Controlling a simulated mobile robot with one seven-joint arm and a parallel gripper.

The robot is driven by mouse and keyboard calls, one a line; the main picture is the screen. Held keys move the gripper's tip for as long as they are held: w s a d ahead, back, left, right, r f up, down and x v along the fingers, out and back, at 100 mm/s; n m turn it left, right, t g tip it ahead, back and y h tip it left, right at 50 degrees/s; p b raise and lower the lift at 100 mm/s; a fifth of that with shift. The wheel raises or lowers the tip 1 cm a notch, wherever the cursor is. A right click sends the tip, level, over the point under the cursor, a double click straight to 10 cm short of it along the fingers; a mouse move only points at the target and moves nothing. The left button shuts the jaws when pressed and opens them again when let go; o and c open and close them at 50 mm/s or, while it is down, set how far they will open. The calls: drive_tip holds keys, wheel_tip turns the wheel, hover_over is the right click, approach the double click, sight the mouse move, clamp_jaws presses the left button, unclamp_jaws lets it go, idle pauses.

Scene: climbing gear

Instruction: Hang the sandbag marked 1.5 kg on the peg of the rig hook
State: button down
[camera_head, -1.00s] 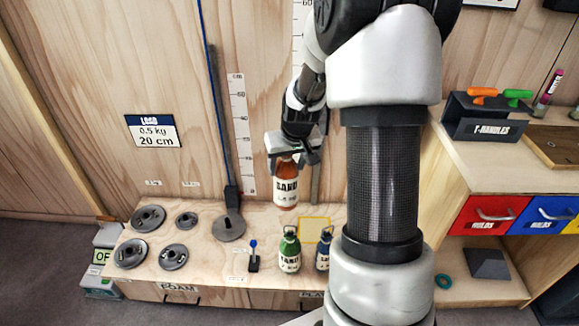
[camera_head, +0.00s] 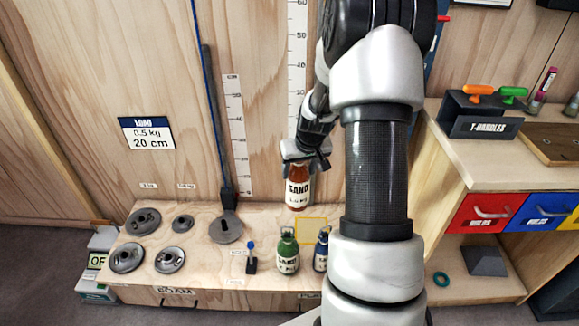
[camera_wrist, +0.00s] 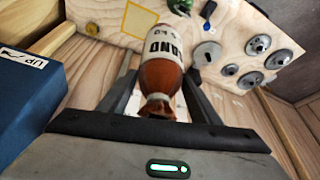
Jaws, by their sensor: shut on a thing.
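An orange-brown sandbag (camera_head: 298,187) with a white SAND label hangs upright below my gripper (camera_head: 302,160); its weight marking is too small to read surely. In the wrist view the sandbag (camera_wrist: 160,75) sits between the two fingers of my gripper (camera_wrist: 161,98), which is shut on its neck end. It is held above the bench, in front of the wall. A green sandbag (camera_head: 287,252) and a blue sandbag (camera_head: 321,250) stand on the bench below, the blue one partly behind my arm. I cannot make out the rig hook's peg; my arm hides part of the wall.
The wooden bench (camera_head: 205,262) holds several grey disc weights (camera_head: 143,222) at left and a dark hanger with a round base (camera_head: 226,228) on a blue cord. A yellow outlined square (camera_head: 311,230) is empty. A blue box marked UP (camera_wrist: 30,85) is close at left in the wrist view.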

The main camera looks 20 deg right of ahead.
drive_tip(key=d+f, duration=0.7)
drive_tip(key=d, duration=0.1)
drive_tip(key=w+d+f+b, duration=0.1)
drive_tip(key=w+d, duration=0.3)
drive_tip(key=w, duration=0.6)
drive_tip(key=shift+d+m, duration=0.2)
drive_tip(key=shift+m, duration=0.1)
idle(1.1)
drive_tip(key=shift+f+b, duration=0.2)
drive_tip(key=shift+b, duration=0.15)
idle(0.5)
